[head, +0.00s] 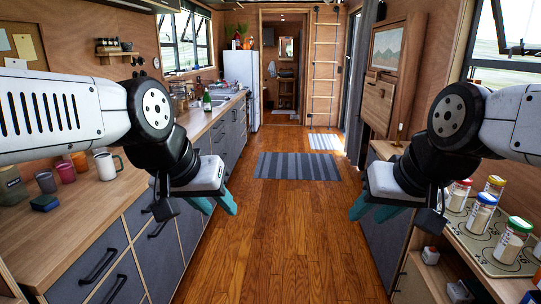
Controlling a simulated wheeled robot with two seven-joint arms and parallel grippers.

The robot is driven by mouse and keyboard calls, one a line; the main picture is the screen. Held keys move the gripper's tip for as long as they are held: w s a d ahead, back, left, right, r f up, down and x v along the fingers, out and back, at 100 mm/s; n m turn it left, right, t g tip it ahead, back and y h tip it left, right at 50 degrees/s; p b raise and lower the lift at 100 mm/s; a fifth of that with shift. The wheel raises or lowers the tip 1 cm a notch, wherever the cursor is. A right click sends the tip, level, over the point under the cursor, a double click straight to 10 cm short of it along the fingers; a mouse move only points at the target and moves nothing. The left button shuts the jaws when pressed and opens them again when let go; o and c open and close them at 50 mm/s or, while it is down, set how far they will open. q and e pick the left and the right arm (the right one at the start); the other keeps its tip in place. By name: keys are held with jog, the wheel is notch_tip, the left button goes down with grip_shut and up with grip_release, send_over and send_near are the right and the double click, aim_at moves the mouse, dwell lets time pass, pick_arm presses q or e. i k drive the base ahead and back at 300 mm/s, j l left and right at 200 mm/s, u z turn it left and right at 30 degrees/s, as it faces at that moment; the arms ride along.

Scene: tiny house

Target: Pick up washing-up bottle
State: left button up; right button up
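A small green bottle (207,100) with a pale label stands upright on the left counter by the sink. It is too far off for me to read whether it is the washing-up bottle. My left gripper (219,204) hangs over the aisle beside the left drawers, with its teal fingers apart and empty. My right gripper (372,211) hangs over the aisle by the right-hand units, also with fingers apart and empty. Both grippers are well short of the green bottle and touch nothing.
The left counter (95,207) holds several cups, a mug (107,166) and a dark blue sponge (44,202). Several jars stand on a mat (487,238) at right. The wooden floor (285,235) is clear, with a striped rug (297,166) ahead. A white fridge (241,78) stands beyond.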

aim_at(206, 99)
jog(key=i, duration=1)
jog(key=i+u, duration=0.1)
jog(key=i, duration=0.9)
jog(key=i+l, duration=0.1)
jog(key=i, duration=0.9)
jog(key=i+l+u, duration=0.15)
jog(key=i, duration=0.85)
jog(key=i+j+u, duration=0.1)
jog(key=i+u, duration=0.2)
jog(key=i, duration=0.2)
jog(key=i+u, duration=0.35)
jog(key=i, duration=0.15)
jog(key=i+l+u, duration=0.3)
jog(key=i, duration=0.2)
jog(key=i+l+u, duration=0.15)
jog(key=i+u, duration=0.15)
jog(key=i, duration=0.2)
jog(key=z, duration=0.6)
jog(key=k+j, duration=0.2)
jog(key=j, duration=0.15)
jog(key=k+j, duration=0.25)
